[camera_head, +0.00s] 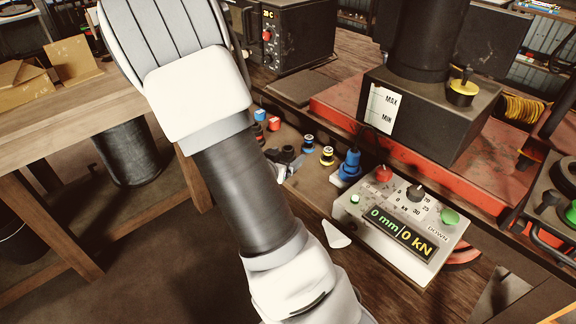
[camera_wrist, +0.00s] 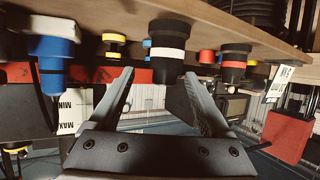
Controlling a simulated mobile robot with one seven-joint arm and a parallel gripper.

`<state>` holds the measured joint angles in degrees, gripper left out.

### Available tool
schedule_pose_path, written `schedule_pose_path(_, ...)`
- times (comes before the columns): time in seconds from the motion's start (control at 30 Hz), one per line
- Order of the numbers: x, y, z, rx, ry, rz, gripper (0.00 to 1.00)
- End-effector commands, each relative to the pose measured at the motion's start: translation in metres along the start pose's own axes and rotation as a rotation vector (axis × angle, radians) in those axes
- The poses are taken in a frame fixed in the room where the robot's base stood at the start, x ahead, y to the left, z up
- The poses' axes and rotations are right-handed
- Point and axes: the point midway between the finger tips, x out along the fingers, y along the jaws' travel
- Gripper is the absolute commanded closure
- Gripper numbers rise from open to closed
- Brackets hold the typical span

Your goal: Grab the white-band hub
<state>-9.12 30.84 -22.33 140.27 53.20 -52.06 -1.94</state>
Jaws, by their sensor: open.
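The white-band hub (camera_wrist: 168,53) is a dark cylinder with a white ring, shown upside down against the board near the top middle of the wrist view. My gripper (camera_wrist: 159,76) is open, with one finger on each side of the hub's free end in that picture. No grip or clear contact shows, and I cannot tell how deep the hub lies between the fingers. In the head view my arm reaches down across the middle, and my gripper (camera_head: 287,164) is partly hidden behind it. I cannot make out the white band there.
A yellow-band hub (camera_wrist: 113,46) and a red-band hub (camera_wrist: 235,62) stand either side. In the head view, a blue-band hub (camera_head: 308,144), a yellow hub (camera_head: 327,156) and a blue fitting (camera_head: 349,166) stand close by. The control box (camera_head: 405,222) and press (camera_head: 425,110) are to the right.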

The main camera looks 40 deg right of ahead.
Motion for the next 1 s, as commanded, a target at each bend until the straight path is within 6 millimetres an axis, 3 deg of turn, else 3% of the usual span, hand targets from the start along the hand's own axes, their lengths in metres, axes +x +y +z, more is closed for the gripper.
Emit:
schedule_pose_path(0.23,0.019,-0.001,-0.002,0.001,0.001,0.002,0.19)
schedule_pose_path(0.5,0.056,-0.006,-0.006,0.001,0.0,0.002,0.19)
schedule_pose_path(0.8,0.061,-0.007,-0.006,0.0,-0.001,-0.001,0.19)
schedule_pose_path(1.0,0.06,-0.007,-0.006,0.001,0.0,0.0,0.55)
